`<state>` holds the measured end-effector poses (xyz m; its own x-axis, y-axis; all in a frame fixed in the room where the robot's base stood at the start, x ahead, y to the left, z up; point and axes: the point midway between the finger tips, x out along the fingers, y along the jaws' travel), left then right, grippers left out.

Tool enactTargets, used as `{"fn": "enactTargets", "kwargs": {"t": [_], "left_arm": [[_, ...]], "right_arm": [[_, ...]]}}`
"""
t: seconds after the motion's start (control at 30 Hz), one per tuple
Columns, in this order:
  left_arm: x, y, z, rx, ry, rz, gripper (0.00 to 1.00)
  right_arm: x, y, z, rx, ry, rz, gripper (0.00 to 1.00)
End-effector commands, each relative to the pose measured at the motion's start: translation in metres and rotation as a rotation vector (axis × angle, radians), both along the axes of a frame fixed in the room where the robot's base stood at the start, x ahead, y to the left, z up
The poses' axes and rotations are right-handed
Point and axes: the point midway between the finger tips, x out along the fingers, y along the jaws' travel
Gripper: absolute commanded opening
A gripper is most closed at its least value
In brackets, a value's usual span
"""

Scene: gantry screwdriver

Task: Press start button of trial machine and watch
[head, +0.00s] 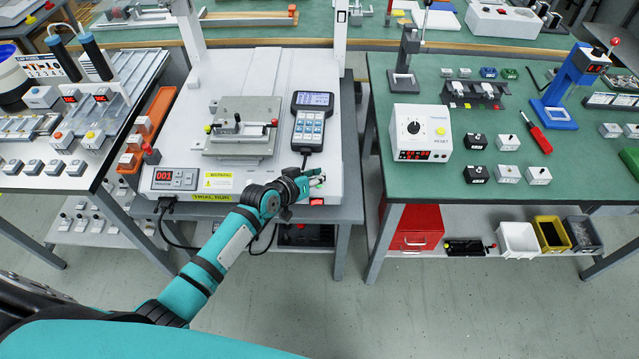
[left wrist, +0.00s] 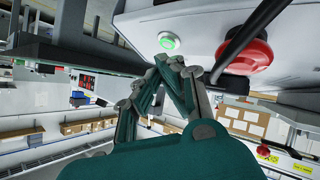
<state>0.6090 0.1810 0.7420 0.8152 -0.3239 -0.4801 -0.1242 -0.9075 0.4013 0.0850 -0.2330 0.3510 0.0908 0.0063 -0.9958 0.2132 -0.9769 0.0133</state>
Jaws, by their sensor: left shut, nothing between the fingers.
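The trial machine (head: 305,55) is a white gantry unit with a "TRIAL RUN" label (head: 212,197), a red digit display (head: 164,175) and a handheld keypad (head: 309,125) on its bed. My left gripper (head: 317,179) is at the machine's front right corner, its fingers shut and empty. In the left wrist view, a round green-lit button (left wrist: 168,41) is on the white housing, just beyond the fingertips (left wrist: 174,62). I cannot tell whether they touch it. A large red button (left wrist: 250,57) is to the right of the fingers. My right gripper is not in view.
A green-topped table (head: 460,185) with a white timer box (head: 420,130) and small parts stands at the right. A white table (head: 60,185) with devices stands at the left. A dark cable (left wrist: 255,30) passes close to the red button. The floor in front is clear.

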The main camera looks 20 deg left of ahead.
Motion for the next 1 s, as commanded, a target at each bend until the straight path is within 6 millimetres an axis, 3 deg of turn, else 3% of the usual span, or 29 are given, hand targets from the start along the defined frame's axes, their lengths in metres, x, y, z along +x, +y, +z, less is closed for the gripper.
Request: {"fn": "enactTargets", "kwargs": {"t": [1.0], "left_arm": [[0.0031, 0.0008, -0.0083, 0.0, 0.0, 0.0, 0.0]], "right_arm": [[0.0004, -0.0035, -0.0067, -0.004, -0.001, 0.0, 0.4]]}}
